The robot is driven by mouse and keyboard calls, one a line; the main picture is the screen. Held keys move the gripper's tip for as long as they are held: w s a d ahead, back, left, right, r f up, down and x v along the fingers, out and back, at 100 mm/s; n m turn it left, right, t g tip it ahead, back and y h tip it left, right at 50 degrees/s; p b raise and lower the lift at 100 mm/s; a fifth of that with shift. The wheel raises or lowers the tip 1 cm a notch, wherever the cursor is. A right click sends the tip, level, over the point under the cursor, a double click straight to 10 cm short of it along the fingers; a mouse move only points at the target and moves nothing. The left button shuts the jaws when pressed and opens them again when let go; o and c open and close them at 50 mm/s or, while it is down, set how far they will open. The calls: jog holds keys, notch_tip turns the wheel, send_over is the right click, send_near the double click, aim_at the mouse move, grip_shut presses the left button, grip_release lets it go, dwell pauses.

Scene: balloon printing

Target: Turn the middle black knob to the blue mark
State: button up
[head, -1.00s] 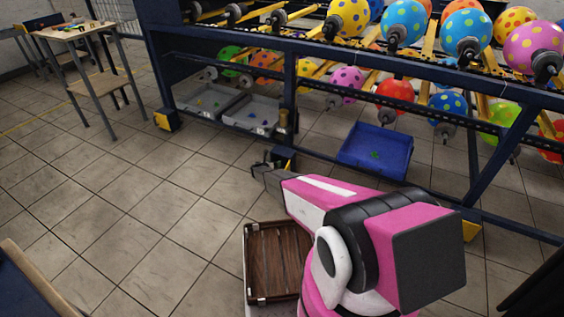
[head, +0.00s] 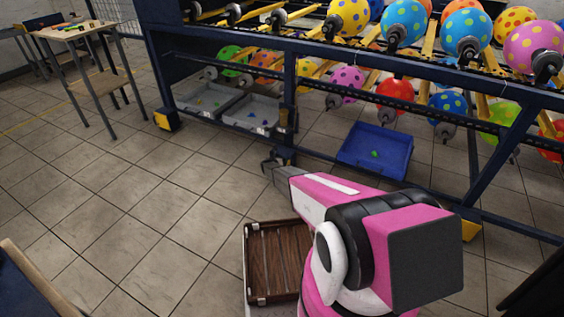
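No black knob and no blue mark can be made out in the head view. My gripper (head: 276,161) is small and dark, at the end of my pink and white arm. It is in front of the lower left part of the dark blue balloon rack (head: 219,69), near its upright post. The view is too coarse to show whether the fingers are apart or holding anything. Whether the gripper touches the rack cannot be told.
Spotted balloons (head: 349,17) hang on the rack in rows. A blue bin (head: 352,148) sits right of my gripper, and grey bins (head: 249,118) sit on the low shelf. A wooden-slatted box (head: 262,293) is beside my arm.

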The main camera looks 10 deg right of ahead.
jog(key=c, duration=0.6)
jog(key=shift+s+d+m+t+y, duration=0.1)
jog(key=shift+m+t+y, duration=0.4)
jog(key=shift+m, duration=0.5)
jog(key=shift+m+t+y, duration=0.3)
jog(key=shift+m+y, duration=0.4)
jog(key=shift+m, duration=0.3)
jog(key=o, duration=0.9)
